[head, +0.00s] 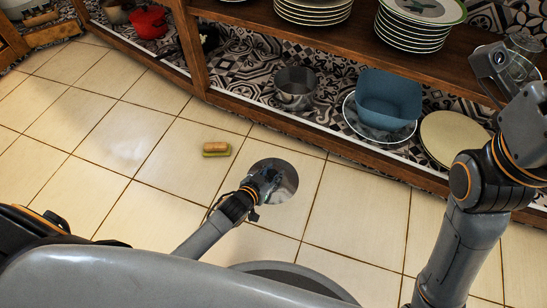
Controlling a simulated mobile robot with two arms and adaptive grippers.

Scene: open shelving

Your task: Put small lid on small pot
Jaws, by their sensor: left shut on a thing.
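A round, shiny metal lid (286,186) is at my left gripper (267,178), above the tiled floor in front of the shelving. My left gripper is shut on the lid; its fingers cover part of the lid's middle. A small metal pot (296,88) stands upright and open on the lower shelf, behind and slightly right of the lid. The lid is apart from the pot. My right arm rises at the right, with its end (492,62) near the upper shelf; its fingers are not clear.
Right of the pot, a blue square container (389,98) stands on a white plate (349,108), with a yellowish round plate (452,139) beyond. A wooden post (190,45) divides the shelving. Plate stacks (312,10) stand above. A sponge (216,149) lies on the floor.

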